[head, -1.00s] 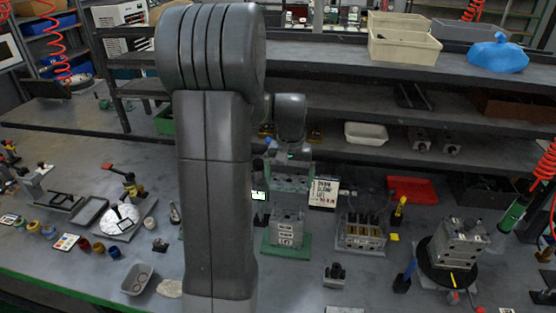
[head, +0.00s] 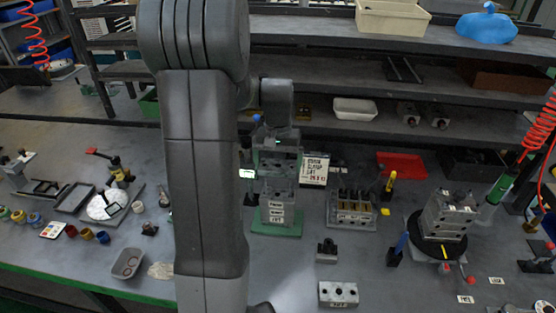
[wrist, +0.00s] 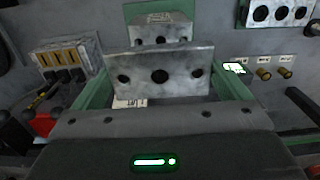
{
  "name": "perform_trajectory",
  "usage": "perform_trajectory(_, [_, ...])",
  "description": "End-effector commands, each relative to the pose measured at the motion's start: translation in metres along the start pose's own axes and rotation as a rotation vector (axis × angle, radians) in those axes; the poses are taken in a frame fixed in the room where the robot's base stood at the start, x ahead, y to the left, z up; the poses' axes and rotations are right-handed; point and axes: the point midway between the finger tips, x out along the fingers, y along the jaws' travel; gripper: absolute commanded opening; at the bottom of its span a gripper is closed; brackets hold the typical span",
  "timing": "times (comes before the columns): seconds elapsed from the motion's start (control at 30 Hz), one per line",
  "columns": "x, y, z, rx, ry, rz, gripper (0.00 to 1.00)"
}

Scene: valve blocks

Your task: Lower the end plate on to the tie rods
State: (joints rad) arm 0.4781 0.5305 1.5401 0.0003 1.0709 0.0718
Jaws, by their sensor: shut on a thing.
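My gripper (wrist: 160,92) is shut on the end plate (wrist: 157,77), a grey metal plate with three dark holes, held between its green fingers. In the head view my gripper (head: 277,160) hangs over the stack of grey, white-labelled blocks (head: 276,213) on its green base (head: 275,231). A grey block against green, probably part of this stack (wrist: 160,30), shows beyond the plate in the wrist view. The tie rods cannot be made out. I cannot tell whether the plate touches the stack.
A holed block (head: 338,293) and a small dark fixture (head: 326,251) lie in front. A valve block on a round black stand (head: 445,222) is further right. My arm hides much of the bench.

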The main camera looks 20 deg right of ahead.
Motion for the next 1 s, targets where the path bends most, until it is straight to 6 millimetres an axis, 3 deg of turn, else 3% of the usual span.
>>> perform_trajectory(0.1, [0.015, 0.000, 0.000, 0.000, 0.001, 0.000, 0.65])
perform_trajectory(0.27, [0.022, 0.000, 0.000, 0.000, 0.001, 0.000, 0.65])
perform_trajectory(1.0, [0.023, 0.000, 0.000, 0.000, 0.001, 0.000, 0.65])
